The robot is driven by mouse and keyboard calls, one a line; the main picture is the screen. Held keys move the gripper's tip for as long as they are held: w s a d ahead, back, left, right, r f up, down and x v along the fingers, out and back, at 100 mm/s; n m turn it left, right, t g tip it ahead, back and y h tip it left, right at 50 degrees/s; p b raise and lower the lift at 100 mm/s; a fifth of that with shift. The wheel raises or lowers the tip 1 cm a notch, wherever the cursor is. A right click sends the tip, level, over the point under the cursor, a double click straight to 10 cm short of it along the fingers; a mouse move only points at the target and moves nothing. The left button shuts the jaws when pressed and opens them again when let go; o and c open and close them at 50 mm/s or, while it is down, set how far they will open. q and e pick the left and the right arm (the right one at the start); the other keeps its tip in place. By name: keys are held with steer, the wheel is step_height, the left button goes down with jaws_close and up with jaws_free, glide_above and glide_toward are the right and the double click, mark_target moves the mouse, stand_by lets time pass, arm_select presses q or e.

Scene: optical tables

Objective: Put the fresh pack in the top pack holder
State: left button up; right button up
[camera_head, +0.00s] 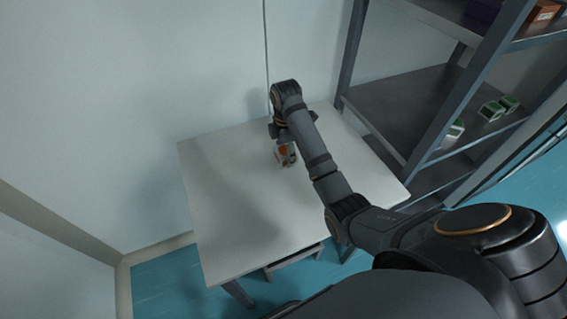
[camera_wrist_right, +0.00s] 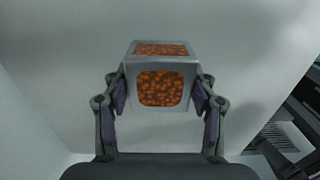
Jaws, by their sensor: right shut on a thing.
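The pack (camera_wrist_right: 160,88) is a pale box with orange speckled windows, seen close in the right wrist view. My right gripper (camera_wrist_right: 160,92) is shut on it, with one finger against each side. My right gripper (camera_head: 287,150) is partly hidden by the arm there. I cannot tell whether the pack touches the table top. No top pack holder can be made out in either view. My left gripper is not in view.
The white table (camera_head: 225,200) is otherwise bare. A grey metal shelf rack (camera_head: 400,105) stands to its right, with green-and-white boxes (camera_head: 490,110) on a shelf and an orange box (camera_head: 545,10) higher up. A pale wall (camera_head: 130,90) is behind and left.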

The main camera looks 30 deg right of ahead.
steer(key=f+b, duration=0.4)
steer(key=shift+w+a+f, duration=0.1)
steer(key=shift+w+a, duration=0.1)
steer(key=shift+w, duration=0.15)
steer(key=o, duration=1.3)
steer(key=shift+c, duration=0.2)
